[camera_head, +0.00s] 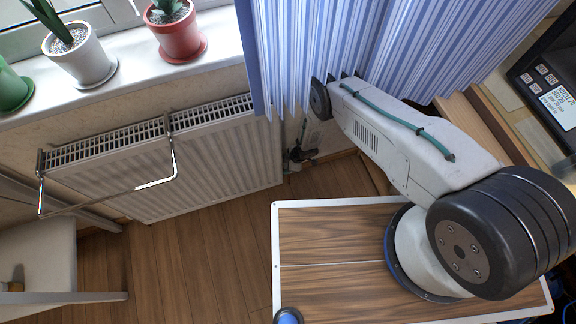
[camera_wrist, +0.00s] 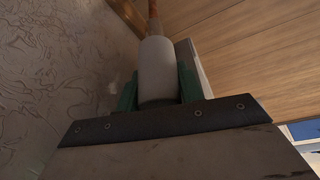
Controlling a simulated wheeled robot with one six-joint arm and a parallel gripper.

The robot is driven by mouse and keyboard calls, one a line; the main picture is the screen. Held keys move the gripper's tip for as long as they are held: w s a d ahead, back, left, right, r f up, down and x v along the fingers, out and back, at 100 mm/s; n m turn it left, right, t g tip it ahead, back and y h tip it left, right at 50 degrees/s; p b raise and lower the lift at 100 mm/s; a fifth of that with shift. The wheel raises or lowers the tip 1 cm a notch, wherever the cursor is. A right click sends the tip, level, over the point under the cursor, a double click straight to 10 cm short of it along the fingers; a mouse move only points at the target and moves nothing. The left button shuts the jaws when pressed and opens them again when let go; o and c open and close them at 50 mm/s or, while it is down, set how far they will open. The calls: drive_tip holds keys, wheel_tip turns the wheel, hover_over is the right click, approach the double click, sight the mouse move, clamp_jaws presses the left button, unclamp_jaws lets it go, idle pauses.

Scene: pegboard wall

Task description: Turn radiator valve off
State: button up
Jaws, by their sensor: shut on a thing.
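In the wrist view, the radiator valve's white cylindrical head (camera_wrist: 158,65) stands between the two green fingers of my gripper (camera_wrist: 158,85). The fingers are shut on it, one on each side. A thin copper-coloured pipe (camera_wrist: 154,18) runs up from the far end of the head. In the head view, the white radiator (camera_head: 190,165) hangs under the window sill. Small dark parts (camera_head: 300,155) show low beside its right end, but I cannot tell which are valve and which are gripper. Any markings on the valve head are not visible.
A blue striped curtain (camera_head: 340,40) hangs beside my arm near the radiator's right end. Potted plants stand on the sill (camera_head: 120,65). A bent metal rail (camera_head: 110,195) is in front of the radiator, and a light chair (camera_head: 45,260) is at lower left. Wooden floor (camera_head: 190,245) is clear between.

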drive_tip(key=shift+w, duration=0.1)
drive_tip(key=shift+r+n+g, duration=0.1)
drive_tip(key=shift+n+g, duration=0.7)
drive_tip(key=shift+n, duration=1.4)
drive_tip(key=o, duration=1)
drive_tip(key=shift+d, duration=0.1)
drive_tip(key=v, duration=0.7)
drive_tip(key=shift+r, duration=0.35)
